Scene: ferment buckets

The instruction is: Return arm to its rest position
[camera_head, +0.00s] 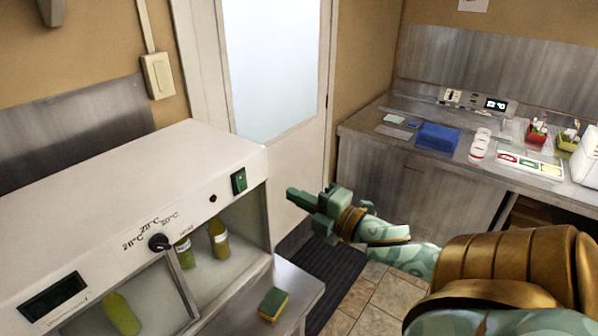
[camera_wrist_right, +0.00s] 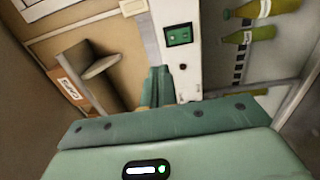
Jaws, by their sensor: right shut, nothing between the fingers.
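My right arm comes in from the lower right of the head view, with bronze and green patterned links. My right gripper (camera_head: 298,196) is shut and empty, in the air just right of the white incubator cabinet (camera_head: 200,150), in front of the door. In the right wrist view, its green fingers (camera_wrist_right: 157,84) are together with nothing between them. The cabinet's green switch (camera_head: 239,181) is to the left of the fingertips; it also shows in the wrist view (camera_wrist_right: 179,36). My left gripper is not in view.
Bottles (camera_head: 219,238) stand inside the cabinet behind its glass. A yellow-green sponge (camera_head: 272,304) lies on the steel table (camera_head: 300,288) below the gripper. A steel counter (camera_head: 372,125) with a blue box (camera_head: 437,138) and several small items stands at the right. A dark floor mat (camera_head: 335,268) lies between.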

